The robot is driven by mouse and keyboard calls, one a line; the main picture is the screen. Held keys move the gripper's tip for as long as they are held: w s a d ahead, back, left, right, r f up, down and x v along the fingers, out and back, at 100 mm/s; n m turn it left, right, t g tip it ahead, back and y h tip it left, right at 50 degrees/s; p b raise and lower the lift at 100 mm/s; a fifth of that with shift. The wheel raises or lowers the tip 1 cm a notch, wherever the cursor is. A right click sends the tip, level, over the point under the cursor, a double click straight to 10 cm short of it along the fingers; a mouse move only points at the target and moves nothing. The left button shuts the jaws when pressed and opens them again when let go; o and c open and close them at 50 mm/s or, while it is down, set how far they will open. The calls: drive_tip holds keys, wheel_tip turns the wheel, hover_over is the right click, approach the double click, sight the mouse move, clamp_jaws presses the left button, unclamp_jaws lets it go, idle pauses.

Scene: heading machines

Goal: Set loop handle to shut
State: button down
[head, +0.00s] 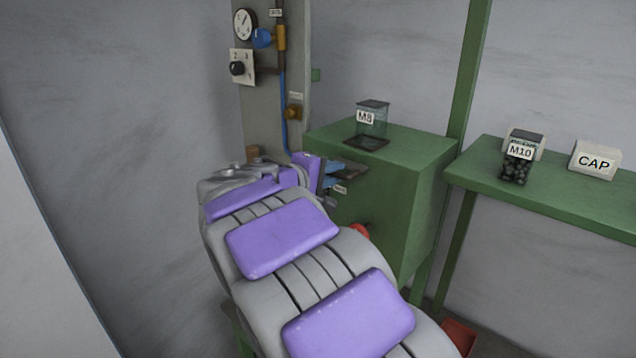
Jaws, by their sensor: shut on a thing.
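My gripper (327,182) is at the left side of the green machine cabinet, at the far end of my grey and purple arm. It is shut on a small blue handle (335,177) by the cabinet's left edge; the arm and fingers hide much of the contact. A small white label (340,189) sits just below this handle, too small to read. I cannot tell for certain which handle is the loop handle, or the setting of the blue one.
The green cabinet (408,205) carries a clear M8 bin (373,118). A panel behind has a gauge (244,24), a black knob (237,68) and a blue valve knob (262,38). A green bench (560,190) at right holds an M10 jar (516,171) and a CAP box (594,160).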

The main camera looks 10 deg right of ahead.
drive_tip(key=shift+x, duration=1)
drive_tip(key=shift+s+f, duration=0.1)
drive_tip(key=c, duration=1.5)
unclamp_jaws()
drive_tip(key=shift+o, duration=1.4)
drive_tip(key=shift+d, duration=0.3)
drive_tip(key=shift+w, duration=0.2)
